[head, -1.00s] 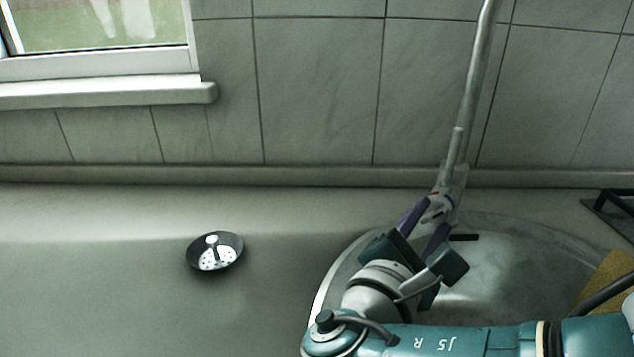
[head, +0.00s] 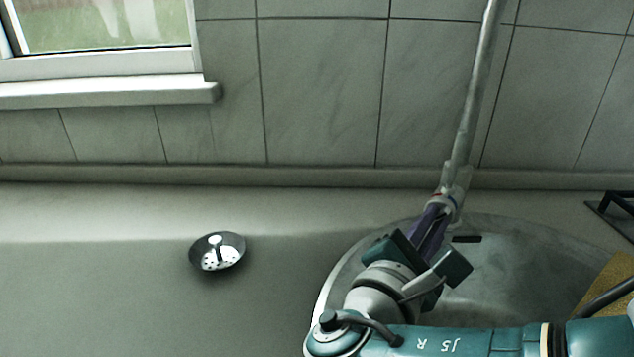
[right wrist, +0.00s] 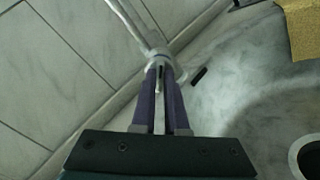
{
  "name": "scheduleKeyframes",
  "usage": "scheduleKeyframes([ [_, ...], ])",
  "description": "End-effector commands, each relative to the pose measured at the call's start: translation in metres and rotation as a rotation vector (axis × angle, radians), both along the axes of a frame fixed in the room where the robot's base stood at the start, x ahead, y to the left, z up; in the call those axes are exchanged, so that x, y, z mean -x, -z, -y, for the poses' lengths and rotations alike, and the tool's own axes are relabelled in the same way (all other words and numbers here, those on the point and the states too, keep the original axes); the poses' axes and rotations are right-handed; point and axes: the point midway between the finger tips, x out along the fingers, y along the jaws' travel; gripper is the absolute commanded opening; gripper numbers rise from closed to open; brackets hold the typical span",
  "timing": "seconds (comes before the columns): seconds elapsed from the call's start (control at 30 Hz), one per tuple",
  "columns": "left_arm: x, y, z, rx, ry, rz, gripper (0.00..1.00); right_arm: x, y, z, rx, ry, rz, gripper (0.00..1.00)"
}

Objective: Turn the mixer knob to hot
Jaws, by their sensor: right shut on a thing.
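The mixer (head: 455,178) stands at the back edge of the sink, with its tall pipe (head: 472,95) rising along the tiled wall. Red and blue marks show on its body near the fingertips. My right gripper (head: 440,208) has its purple fingers drawn together at the front of the mixer body. In the right wrist view the mixer (right wrist: 158,56) is at the fingertips, and the knob (right wrist: 160,79) shows as a thin piece between the fingers (right wrist: 161,72). Most of the knob is hidden by the fingers. My left gripper is not in view.
The round metal sink (head: 540,270) lies under and right of my right gripper. A metal strainer (head: 217,252) lies on the counter to the left. A yellow sponge-like piece (head: 608,285) and a dark stand (head: 612,212) are at the right. The left counter is mostly clear.

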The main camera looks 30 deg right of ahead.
Motion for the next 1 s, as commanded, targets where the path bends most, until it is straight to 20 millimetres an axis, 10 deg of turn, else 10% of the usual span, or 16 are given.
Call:
scheduleKeyframes([
  [1.0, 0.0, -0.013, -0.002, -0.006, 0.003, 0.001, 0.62, -0.001, -0.002, -0.001, 0.277, 0.002, -0.547, 0.0],
])
